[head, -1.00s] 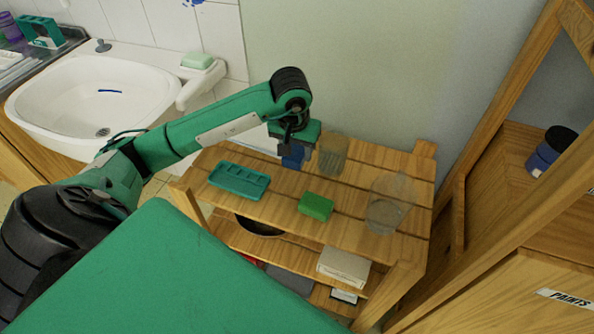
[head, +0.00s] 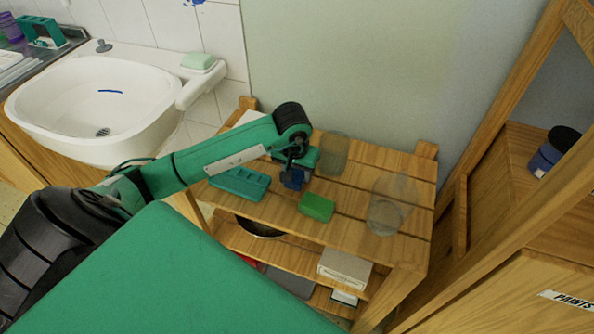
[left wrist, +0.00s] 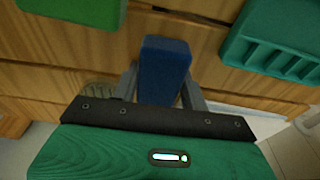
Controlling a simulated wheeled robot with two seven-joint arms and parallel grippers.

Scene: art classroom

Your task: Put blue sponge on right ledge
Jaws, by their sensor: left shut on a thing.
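The blue sponge (head: 295,178) is a small dark blue block over the top of the wooden shelf rack. My left gripper (head: 298,166) is shut on it from above; the wrist and fingers cover part of it. In the left wrist view the sponge (left wrist: 163,70) stands between the two fingers. I cannot tell whether its underside touches the slats. The sink's right ledge (head: 194,90) is a white strip at the basin's right side, far left of the gripper. A pale green soap-like block (head: 198,61) lies at its back end. My right gripper is not in view.
On the rack (head: 270,204) are a teal slotted tray (head: 240,182), a green block (head: 316,207) and two clear cups (head: 333,155) (head: 388,210), close around the gripper. A wooden cabinet (head: 520,220) stands at right. The front of the ledge is bare.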

